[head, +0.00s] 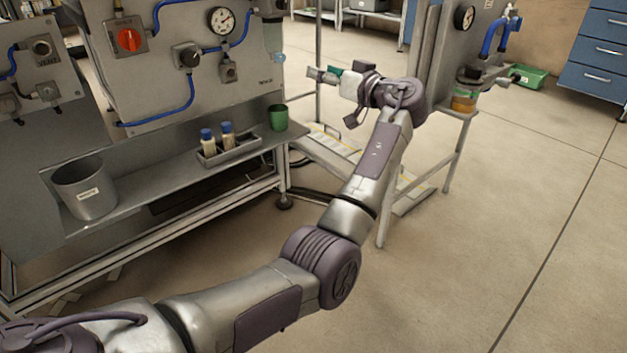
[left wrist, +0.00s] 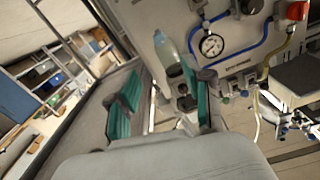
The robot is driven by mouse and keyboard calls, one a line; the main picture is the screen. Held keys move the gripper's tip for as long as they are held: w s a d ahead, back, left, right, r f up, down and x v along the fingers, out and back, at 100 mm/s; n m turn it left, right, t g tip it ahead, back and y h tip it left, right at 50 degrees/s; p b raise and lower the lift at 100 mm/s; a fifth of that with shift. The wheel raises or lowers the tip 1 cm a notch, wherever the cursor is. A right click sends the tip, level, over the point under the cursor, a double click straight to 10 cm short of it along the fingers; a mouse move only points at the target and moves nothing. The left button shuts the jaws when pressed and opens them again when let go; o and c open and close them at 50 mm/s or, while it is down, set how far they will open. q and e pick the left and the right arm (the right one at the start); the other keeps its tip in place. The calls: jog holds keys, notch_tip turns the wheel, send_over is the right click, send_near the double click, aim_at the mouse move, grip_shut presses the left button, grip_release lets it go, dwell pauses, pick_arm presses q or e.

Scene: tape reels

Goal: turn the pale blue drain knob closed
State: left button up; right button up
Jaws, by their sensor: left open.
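A clear filter bowl (head: 274,36) hangs at the right edge of the grey panel. A small pale blue part at its lower end (head: 278,57) looks like the drain knob; its turn position is too small to tell. In the left wrist view, turned nearly upside down, the bowl (left wrist: 168,54) points up, with the pale knob (left wrist: 158,35) at its tip. My left gripper (head: 325,73) is open and empty, to the right of the bowl and apart from it. Its teal-padded fingers (left wrist: 165,98) are spread in the wrist view. My right gripper is not in view.
The panel carries a red knob (head: 129,40), a gauge (head: 222,20) and blue hoses. The shelf below holds a grey bucket (head: 84,188), a bottle tray (head: 229,147) and a green cup (head: 277,117). Another panel stand (head: 446,55) is right of my arm. Floor at right is open.

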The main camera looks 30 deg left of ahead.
pick_arm(q)
jog(key=s+a+f+m+t+h+p, duration=0.1)
jog(key=s+a+f+m+h+p, duration=0.2)
jog(key=f+p, duration=0.65)
jog(key=s+d+f+m+h+p, duration=0.2)
jog(key=s+f+h+p, duration=0.1)
jog(key=s, duration=0.3)
jog(key=s+d+f+m+t+h+p, duration=0.1)
jog(key=s+d+f+m+h+p, duration=0.2)
jog(key=s, duration=0.4)
jog(key=shift+d+t+h+p, duration=0.15)
jog(key=shift+t+h+p, duration=0.25)
jog(key=shift+p, duration=0.85)
jog(key=shift+s, duration=0.1)
